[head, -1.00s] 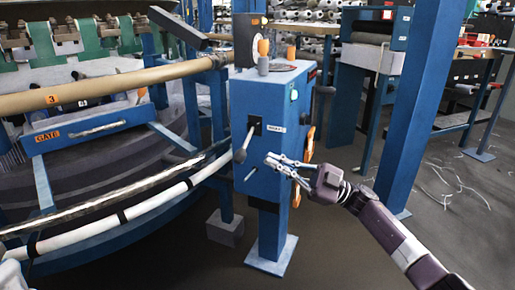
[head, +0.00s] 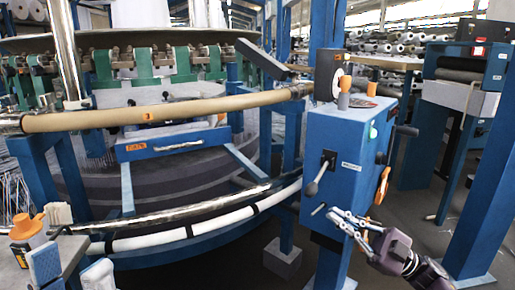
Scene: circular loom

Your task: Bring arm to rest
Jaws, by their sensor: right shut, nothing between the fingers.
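My right gripper (head: 338,217) is at the lower right in the head view, its arm coming in from the bottom right. Its fingers are shut with nothing between them. They lie in front of the lower part of the blue control box (head: 345,140), below its black-handled lever (head: 320,178). A thin grey rod (head: 319,210) sits just left of the fingertips; I cannot tell whether they touch. My left gripper is not in view.
The loom's blue gate (head: 170,143), tan roller (head: 170,110) and curved white tube (head: 165,238) fill the left. An orange-topped bottle (head: 28,232) stands at the lower left. A blue post (head: 485,190) rises on the right. Dark floor (head: 405,215) shows between box and post.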

